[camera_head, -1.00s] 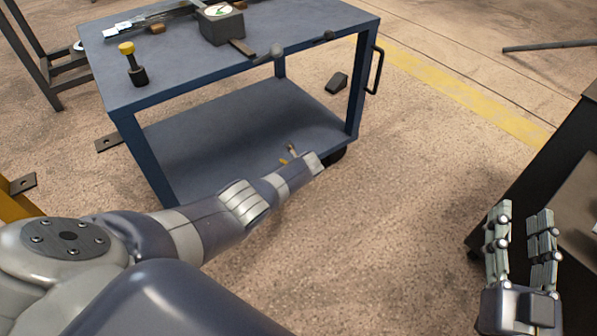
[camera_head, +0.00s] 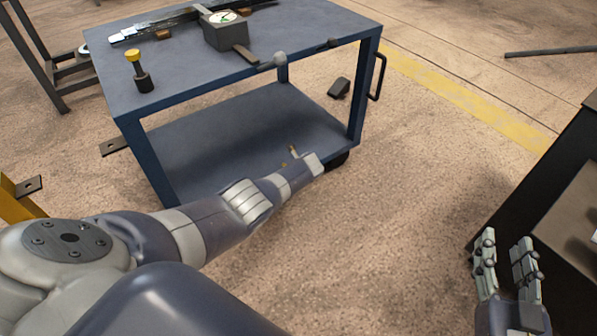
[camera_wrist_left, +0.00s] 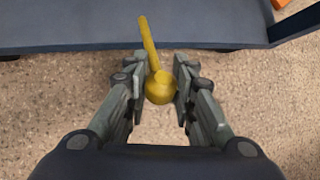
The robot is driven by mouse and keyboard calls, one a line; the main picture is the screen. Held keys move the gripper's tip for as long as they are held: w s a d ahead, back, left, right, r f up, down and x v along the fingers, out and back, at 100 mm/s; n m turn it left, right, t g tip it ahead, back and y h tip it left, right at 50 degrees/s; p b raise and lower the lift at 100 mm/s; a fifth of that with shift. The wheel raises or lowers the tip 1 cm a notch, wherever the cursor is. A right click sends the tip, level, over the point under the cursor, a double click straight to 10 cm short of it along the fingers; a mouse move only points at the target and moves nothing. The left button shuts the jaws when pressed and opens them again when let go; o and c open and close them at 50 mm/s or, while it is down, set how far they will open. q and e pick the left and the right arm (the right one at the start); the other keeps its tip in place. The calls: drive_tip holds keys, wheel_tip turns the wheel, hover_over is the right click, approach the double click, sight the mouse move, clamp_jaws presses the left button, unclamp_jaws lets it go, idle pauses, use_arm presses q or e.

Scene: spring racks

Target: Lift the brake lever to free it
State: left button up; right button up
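The brake lever (camera_wrist_left: 149,45) is a thin yellow rod with a round yellow knob.
The blue cart (camera_head: 190,68) has a top and a lower shelf. On top are a gauge box (camera_head: 224,34), a yellow-capped post (camera_head: 140,72) and metal parts. A dark wedge (camera_head: 339,88) lies on the floor. A dark bench (camera_head: 545,175) stands close to my right gripper.

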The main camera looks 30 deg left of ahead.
use_arm(q)
drive_tip(key=o, duration=0.4)
drive_tip(key=shift+w+r, duration=0.35)
drive_tip(key=shift+r, duration=0.05)
drive_tip(key=shift+c, duration=0.2)
drive_tip(key=shift+s+f, duration=0.15)
drive_tip(key=shift+f, duration=0.1)
drive_tip(key=shift+s+d, duration=0.15)
drive_tip(key=v, duration=1.1)
drive_tip(key=shift+r, duration=0.4)
drive_tip(key=shift+s, duration=0.15)
